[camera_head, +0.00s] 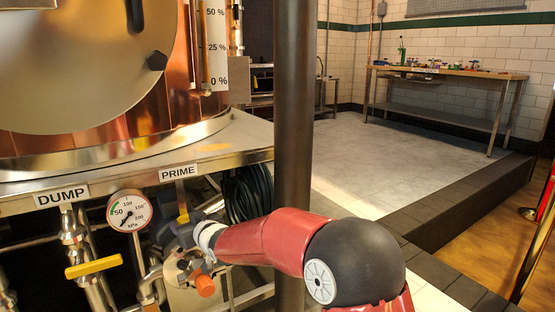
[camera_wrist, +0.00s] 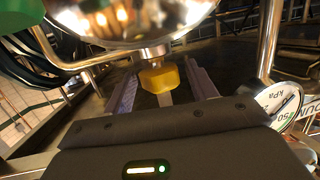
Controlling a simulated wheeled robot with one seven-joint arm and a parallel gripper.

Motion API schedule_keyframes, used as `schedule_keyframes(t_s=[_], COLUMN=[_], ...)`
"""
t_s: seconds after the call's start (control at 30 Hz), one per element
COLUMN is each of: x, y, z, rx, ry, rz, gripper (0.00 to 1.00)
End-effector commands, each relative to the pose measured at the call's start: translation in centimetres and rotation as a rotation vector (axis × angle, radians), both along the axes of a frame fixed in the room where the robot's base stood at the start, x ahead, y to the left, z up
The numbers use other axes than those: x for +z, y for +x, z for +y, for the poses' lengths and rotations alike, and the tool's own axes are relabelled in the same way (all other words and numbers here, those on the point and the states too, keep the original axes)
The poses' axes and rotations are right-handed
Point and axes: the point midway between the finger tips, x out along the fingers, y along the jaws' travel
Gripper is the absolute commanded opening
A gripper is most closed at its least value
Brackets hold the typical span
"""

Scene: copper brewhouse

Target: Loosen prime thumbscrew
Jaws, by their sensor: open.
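A yellow thumbscrew (camera_wrist: 158,78) with a pale stem shows in the wrist view, below a shiny rounded metal body (camera_wrist: 135,25). My gripper (camera_wrist: 160,74) is open, with one grey finger on each side of the yellow piece. Gaps show between it and the fingers, so nothing is held. In the head view, my arm reaches in under the PRIME label (camera_head: 178,172). A small yellow part (camera_head: 182,215) shows there; I cannot tell whether it is the same thumbscrew. My fingertips are hard to make out in that view.
A pressure gauge (camera_head: 129,210) stands left of my wrist and also shows in the wrist view (camera_wrist: 279,102). A yellow valve handle (camera_head: 94,267) sits below the DUMP label (camera_head: 62,196). A dark post (camera_head: 294,110) rises near my arm. Black hose (camera_head: 248,188) hangs behind.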

Motion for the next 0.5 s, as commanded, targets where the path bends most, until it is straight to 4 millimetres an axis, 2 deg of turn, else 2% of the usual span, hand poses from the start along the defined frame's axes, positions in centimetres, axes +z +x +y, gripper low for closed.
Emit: schedule_keyframes(t_s=[0.17, 0.5], x=[0.1, 0.9], y=[-0.4, -2.8], z=[-0.4, -2.6], rx=[-0.001, -0.002], ry=[0.0, -0.001], rz=[0.0, -0.001], gripper=[0.57, 0.57])
